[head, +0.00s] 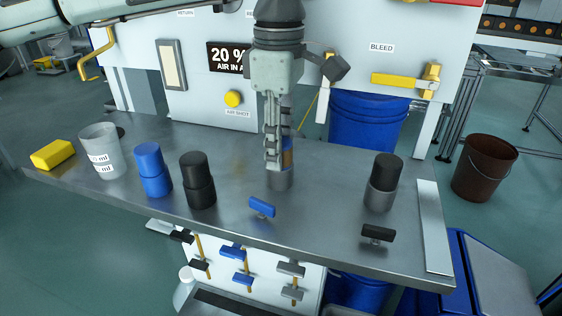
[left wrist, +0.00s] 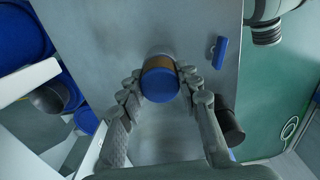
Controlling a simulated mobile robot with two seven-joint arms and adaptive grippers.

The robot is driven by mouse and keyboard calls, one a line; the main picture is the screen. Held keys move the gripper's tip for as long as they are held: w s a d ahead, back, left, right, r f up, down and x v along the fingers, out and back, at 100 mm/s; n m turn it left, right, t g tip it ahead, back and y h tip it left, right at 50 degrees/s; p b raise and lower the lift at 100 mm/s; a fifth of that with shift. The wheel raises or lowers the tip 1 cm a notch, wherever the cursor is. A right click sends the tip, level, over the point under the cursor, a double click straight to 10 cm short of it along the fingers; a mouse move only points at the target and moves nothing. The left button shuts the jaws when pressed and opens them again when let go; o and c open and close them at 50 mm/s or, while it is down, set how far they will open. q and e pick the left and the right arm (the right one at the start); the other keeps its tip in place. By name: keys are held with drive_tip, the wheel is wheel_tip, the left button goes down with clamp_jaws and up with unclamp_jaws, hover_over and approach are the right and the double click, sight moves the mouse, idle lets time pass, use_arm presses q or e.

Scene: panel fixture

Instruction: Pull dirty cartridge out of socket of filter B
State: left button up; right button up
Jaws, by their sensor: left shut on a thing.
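The dirty cartridge has a blue cap and a brown body (head: 288,158). It stands upright at the grey socket (head: 280,181), behind the blue valve handle (head: 262,207). My left gripper (head: 274,158) points straight down and is shut on the cartridge, hiding much of it. In the left wrist view the round blue cap of the cartridge (left wrist: 160,86) sits between the two fingers (left wrist: 160,88), with brown showing beyond it. How deep the cartridge sits in the socket cannot be told. My right gripper is not in view.
A second filter (head: 386,175) with a black top stands to the right, behind a black handle (head: 378,233). Left on the bench are a black canister (head: 198,180), a blue canister (head: 153,170), a measuring cup (head: 100,150) and a yellow block (head: 53,154). The panel stands behind.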

use_arm(q)
clamp_jaws()
drive_tip(key=shift+r+p, duration=1.6)
drive_tip(key=shift+r, duration=1.05)
drive_tip(key=shift+r+p, duration=0.95)
drive_tip(key=shift+r, duration=0.45)
drive_tip(key=shift+r+p, duration=0.55)
drive_tip(key=shift+r, duration=0.55)
wheel_tip(320, 180, up, 8)
drive_tip(key=shift+f, duration=0.25)
